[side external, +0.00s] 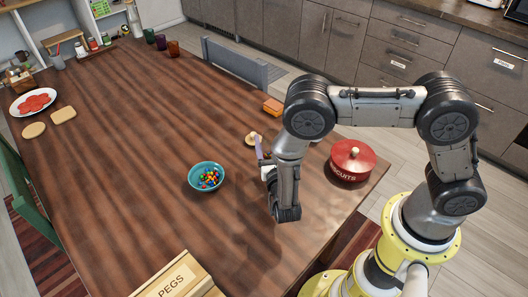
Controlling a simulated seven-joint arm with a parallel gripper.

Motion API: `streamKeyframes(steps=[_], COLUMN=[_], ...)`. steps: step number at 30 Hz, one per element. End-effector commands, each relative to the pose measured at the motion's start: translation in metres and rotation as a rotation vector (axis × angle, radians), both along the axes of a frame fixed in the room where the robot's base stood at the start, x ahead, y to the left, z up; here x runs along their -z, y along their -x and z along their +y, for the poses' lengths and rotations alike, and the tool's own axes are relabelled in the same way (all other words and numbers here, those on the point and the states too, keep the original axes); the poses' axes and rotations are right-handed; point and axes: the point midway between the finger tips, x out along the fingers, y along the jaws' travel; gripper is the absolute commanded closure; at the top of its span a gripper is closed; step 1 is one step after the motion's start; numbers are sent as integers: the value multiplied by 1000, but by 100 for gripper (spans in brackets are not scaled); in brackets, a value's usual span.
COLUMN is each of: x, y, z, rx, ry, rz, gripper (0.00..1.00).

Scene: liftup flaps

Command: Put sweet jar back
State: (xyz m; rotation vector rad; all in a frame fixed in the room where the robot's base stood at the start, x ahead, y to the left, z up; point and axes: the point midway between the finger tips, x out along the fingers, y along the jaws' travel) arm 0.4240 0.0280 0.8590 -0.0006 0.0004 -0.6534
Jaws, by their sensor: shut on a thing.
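My gripper (262,158) is low over the middle right of the table, just right of the teal bowl. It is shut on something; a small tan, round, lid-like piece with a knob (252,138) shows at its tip. A thin purple strip (259,147) shows beside that piece. The held thing is small here and partly hidden by my wrist, so I cannot tell whether it is the sweet jar. The teal bowl (206,178) holds several coloured sweets and stands apart from my gripper.
A red biscuits tin (352,161) stands right of my arm. An orange block (272,106) lies behind. A pegs box (172,281) is at the front edge. The table's centre is clear.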

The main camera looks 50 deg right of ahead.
Motion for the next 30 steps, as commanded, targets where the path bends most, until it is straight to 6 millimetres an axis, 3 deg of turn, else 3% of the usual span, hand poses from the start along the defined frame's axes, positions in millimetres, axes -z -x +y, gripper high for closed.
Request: streamKeyframes(steps=[10, 16, 29, 30], x=[27, 52, 59, 60], y=[-22, -22, -22, -22], z=[1, 2, 2, 2], rx=[0, -1, -1, 0], ry=[1, 0, 1, 0], rz=[-1, 0, -1, 0], gripper=[97, 97, 97, 26])
